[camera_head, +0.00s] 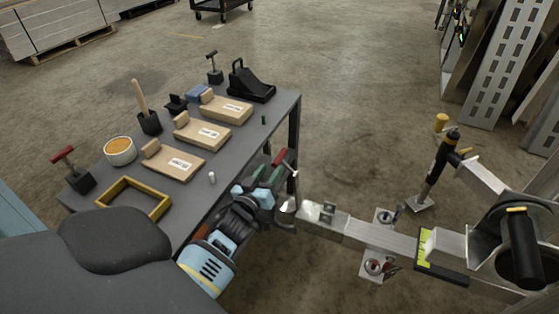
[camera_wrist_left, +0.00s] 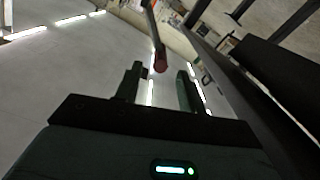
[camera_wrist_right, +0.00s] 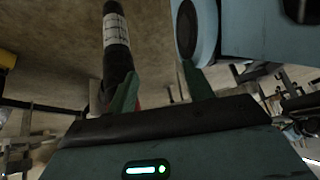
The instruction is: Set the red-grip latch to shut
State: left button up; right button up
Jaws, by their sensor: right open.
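The red-grip latch (camera_head: 279,157) stands at the coupler end of the aluminium trailer tongue (camera_head: 352,230) in the head view, its red grip up and tilted. My left gripper (camera_head: 268,180) is right beside it, with its green fingers near the grip. In the left wrist view a lever with a red end (camera_wrist_left: 160,62) reaches down between the two fingertips. The left fingers (camera_wrist_left: 160,75) stand apart on either side of it; I see no clear contact. My right gripper (camera_wrist_right: 163,85) shows in its own wrist view with fingers apart. I cannot make it out separately in the head view.
A jack post (camera_head: 437,168) rises from the trailer at right. Open floor lies beyond the tongue.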

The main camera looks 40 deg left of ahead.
aim_at(279, 159)
pick_arm(q)
jog(key=shift+b+x, duration=0.6)
jog(key=shift+x, duration=2.6)
jog(key=shift+c, duration=0.3)
grip_shut()
